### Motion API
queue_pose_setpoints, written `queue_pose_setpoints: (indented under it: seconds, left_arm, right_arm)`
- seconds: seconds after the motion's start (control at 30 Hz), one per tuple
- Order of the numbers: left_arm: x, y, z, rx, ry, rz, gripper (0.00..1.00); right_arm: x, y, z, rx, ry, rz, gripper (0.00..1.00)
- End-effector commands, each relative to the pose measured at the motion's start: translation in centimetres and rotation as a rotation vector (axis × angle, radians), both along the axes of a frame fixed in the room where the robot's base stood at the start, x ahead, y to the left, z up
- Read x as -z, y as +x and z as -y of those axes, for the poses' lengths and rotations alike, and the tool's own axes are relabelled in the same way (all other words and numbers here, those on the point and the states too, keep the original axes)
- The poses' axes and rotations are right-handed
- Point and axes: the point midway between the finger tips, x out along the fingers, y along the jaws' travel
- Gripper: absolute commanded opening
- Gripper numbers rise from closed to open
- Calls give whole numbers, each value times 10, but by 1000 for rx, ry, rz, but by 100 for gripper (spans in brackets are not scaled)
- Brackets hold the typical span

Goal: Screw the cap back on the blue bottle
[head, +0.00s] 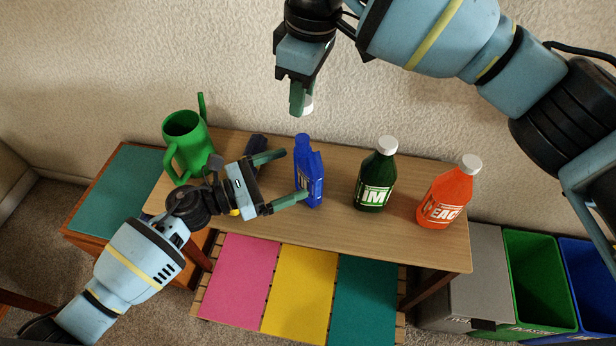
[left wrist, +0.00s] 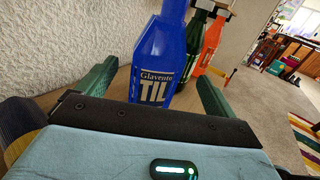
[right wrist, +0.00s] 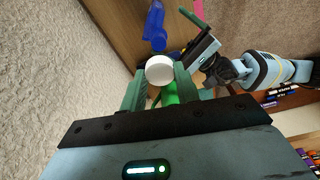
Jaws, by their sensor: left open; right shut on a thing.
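The blue bottle (head: 311,184) stands upright and capless on the wooden table. Its label reads TIL in the left wrist view (left wrist: 158,50). My left gripper (head: 294,175) is open, with its fingers pointing at the bottle from the left; in its wrist view the bottle shows between the fingers, with a gap on each side. I cannot tell how far in the bottle is. My right gripper (head: 301,100) is above the bottle, shut on the white cap (right wrist: 159,69). The cap is apart from the bottle's neck (right wrist: 155,6).
A green bottle (head: 374,180) and an orange bottle (head: 449,196), both white-capped, stand to the right on the table (head: 400,240). A green watering can (head: 188,145) stands at the left end. A dark object (head: 257,145) lies behind my left gripper. Bins (head: 540,285) stand at right.

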Motion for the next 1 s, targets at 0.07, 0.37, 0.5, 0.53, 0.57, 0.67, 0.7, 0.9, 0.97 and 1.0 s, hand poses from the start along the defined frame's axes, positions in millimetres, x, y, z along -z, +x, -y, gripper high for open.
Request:
queue_pose_setpoints:
  seconds: [0.07, 0.37, 0.5, 0.53, 0.57, 0.67, 0.7, 0.9, 0.97, 1.0]
  left_arm:
    - [-1, 6, 13, 1, -2, 0, 93]
    - [0, 21, 48, 0, -2, 1, 93]
    - [0, 24, 54, 0, 0, 1, 93]
    - [0, 24, 54, 0, 0, 1, 93]
    - [0, 24, 55, 0, 0, 1, 93]
    - [0, 24, 55, 0, 0, 1, 93]
    - [0, 24, 55, 0, 0, 0, 93]
    - [0, 24, 55, 0, 0, 0, 84]
    - [0, 24, 55, 0, 0, 0, 76]
    - [0, 24, 55, 0, 0, 0, 70]
  right_arm:
    - [0, 0, 0, 0, 0, 0, 7]
    - [0, 0, 0, 0, 0, 0, 7]
    - [0, 0, 0, 0, 0, 0, 7]
    - [0, 0, 0, 0, 0, 0, 7]
    - [0, 0, 0, 0, 0, 0, 7]
    - [0, 0, 0, 0, 0, 0, 7]
    - [0, 0, 0, 0, 0, 0, 7]
    - [0, 0, 0, 0, 0, 0, 7]
    - [0, 0, 0, 0, 0, 0, 7]
    - [0, 0, 0, 0, 0, 0, 7]
